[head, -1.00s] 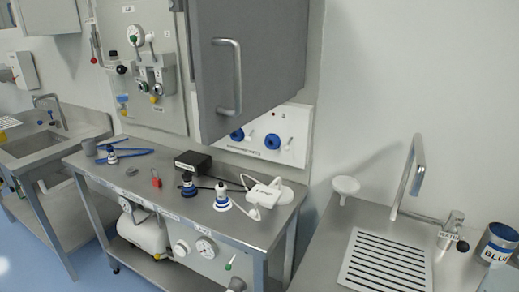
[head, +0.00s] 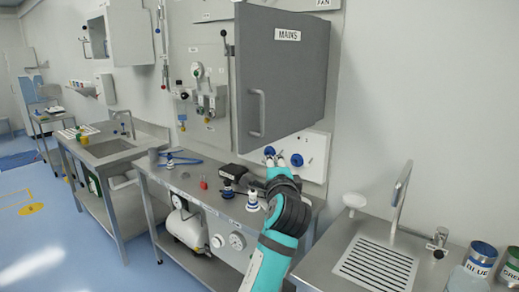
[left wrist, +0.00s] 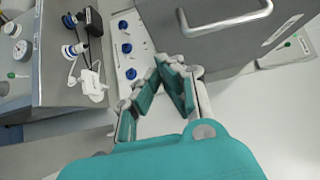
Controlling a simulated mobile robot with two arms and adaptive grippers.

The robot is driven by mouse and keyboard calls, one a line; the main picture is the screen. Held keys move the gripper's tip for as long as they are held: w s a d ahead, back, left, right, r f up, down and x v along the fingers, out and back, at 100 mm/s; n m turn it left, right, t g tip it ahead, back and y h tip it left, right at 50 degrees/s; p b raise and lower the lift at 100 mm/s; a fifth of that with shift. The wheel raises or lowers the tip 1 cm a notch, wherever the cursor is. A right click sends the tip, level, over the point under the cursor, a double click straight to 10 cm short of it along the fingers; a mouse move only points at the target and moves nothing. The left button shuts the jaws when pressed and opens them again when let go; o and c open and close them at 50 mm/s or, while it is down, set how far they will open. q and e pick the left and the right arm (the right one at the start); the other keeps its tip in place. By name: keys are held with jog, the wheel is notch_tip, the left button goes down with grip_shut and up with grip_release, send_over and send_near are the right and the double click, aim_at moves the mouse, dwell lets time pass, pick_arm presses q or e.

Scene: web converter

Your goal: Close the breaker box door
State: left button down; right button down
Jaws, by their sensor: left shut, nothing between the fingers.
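The grey breaker box door (head: 290,75), labelled MAINS, stands swung out from the wall, its handle edge towards me. Its bar handle (head: 257,112) is near the left edge. The box interior is hidden behind the door. My left gripper (head: 285,158) is below the door, in front of the white panel, apart from the handle. In the left wrist view the gripper (left wrist: 168,62) is shut and empty, its fingertips together. There the door (left wrist: 235,45) fills the upper right, with the handle (left wrist: 226,20) beyond the fingertips. My right gripper is out of view.
A white panel (head: 315,150) with blue knobs is below the door. A steel bench (head: 190,180) beneath holds a black box, blue-and-white fittings and a red padlock. A sink counter (head: 330,265) with tap and cans is at right. Wall space right of the door is clear.

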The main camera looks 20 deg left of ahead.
pick_arm(q)
jog(key=p, duration=0.2)
send_near(257, 144)
jog(key=w+d, duration=0.2)
jog(key=w+a+p, duration=0.1)
jog(key=a, duration=0.1)
jog(key=w+a+p, duration=0.1)
jog(key=a, duration=0.1)
jog(key=shift+w, duration=0.4)
jog(key=shift+d, duration=0.1)
jog(key=shift+f, duration=0.1)
